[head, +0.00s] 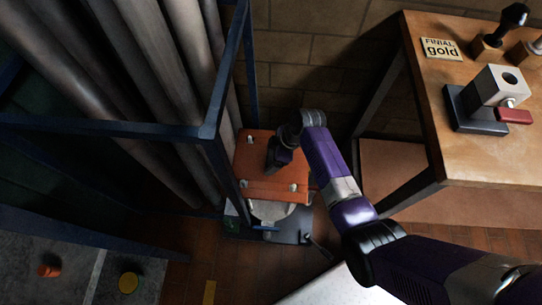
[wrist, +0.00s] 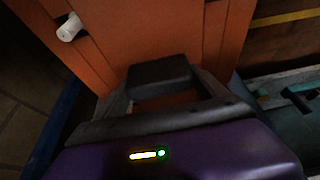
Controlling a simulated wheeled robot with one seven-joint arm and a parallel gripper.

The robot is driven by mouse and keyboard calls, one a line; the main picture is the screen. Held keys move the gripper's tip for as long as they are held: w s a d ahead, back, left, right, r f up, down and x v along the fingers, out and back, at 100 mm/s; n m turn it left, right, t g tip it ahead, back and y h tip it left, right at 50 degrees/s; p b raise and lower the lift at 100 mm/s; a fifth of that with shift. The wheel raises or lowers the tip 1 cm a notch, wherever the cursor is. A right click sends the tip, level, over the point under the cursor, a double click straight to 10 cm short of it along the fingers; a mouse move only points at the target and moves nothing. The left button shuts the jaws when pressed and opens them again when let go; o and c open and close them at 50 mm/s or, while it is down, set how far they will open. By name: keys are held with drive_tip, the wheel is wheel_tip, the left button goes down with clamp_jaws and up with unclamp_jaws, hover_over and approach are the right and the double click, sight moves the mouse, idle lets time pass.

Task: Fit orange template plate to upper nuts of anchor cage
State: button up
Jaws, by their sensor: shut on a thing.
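The orange template plate (head: 262,187) lies roughly flat low beside the blue frame in the head view. It fills the upper part of the wrist view (wrist: 140,35). Pale stud ends or nuts show at its corners, one plainly in the wrist view (wrist: 70,27). My gripper (head: 278,160) is over the plate's middle, shut on it by what looks like a dark block between the fingers (wrist: 160,75). Part of the anchor cage, a pale round piece (head: 270,210), shows under the plate's near edge. The upper nuts under the plate are hidden, so I cannot tell whether it rests on them.
A blue frame (head: 215,115) with tall grey poles (head: 150,80) stands close on the left. A brick wall is behind. A dark base with a lever (head: 318,245) lies below.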

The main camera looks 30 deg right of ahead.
drive_tip(key=shift+f+b, duration=0.55)
drive_tip(key=shift+f, duration=0.15)
drive_tip(key=o, duration=1.9)
drive_tip(key=shift+p+v, duration=0.9)
drive_tip(key=shift+v, duration=3)
